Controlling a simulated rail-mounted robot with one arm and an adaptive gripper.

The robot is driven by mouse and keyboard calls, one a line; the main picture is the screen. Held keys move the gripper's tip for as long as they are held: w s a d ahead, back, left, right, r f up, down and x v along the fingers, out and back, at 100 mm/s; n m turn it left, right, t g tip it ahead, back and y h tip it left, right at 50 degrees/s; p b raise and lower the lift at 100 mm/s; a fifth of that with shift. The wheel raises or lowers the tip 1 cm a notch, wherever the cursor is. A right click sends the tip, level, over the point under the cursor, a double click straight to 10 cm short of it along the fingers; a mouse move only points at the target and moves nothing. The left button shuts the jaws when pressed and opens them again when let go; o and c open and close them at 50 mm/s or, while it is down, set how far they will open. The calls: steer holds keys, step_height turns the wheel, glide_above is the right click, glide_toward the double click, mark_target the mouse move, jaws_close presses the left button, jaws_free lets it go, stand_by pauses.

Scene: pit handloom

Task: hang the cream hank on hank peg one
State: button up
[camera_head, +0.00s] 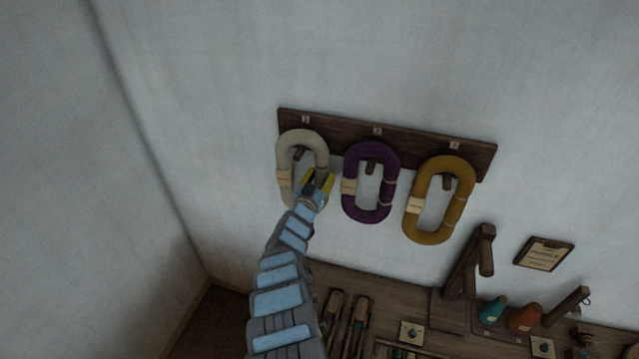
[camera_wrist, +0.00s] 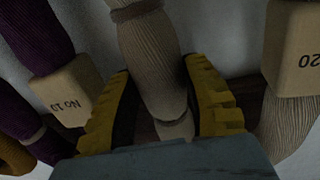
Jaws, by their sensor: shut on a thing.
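The cream hank (camera_head: 302,138) is an upright loop at the left end of the dark peg board (camera_head: 412,143). Hank peg one (camera_head: 300,155) shows inside the upper part of its loop; I cannot tell whether the hank's weight rests on it. My gripper (camera_head: 321,184) is at the loop's right side. In the wrist view, its yellow fingers (camera_wrist: 160,85) stand on both sides of a strand of the cream hank (camera_wrist: 153,50), shut on it. A tag marked 20 (camera_wrist: 296,48) shows on the hank's other side.
A purple hank (camera_head: 385,190) hangs on the middle peg, close to the right of my gripper. A mustard hank (camera_head: 460,190) hangs on the right peg. Below are a wooden bench with tools and a wooden bracket (camera_head: 485,250). The wall above the board is clear.

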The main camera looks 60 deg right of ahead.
steer(key=shift+d+f+b, duration=0.3)
steer(key=shift+f+b, duration=0.1)
steer(key=shift+b, duration=0.35)
steer(key=shift+w+d+f+b, duration=0.1)
steer(key=shift+d+f+b, duration=0.1)
steer(key=shift+b, duration=0.2)
steer(key=o, duration=1.3)
steer(key=shift+c, duration=0.2)
steer(key=shift+r, duration=0.1)
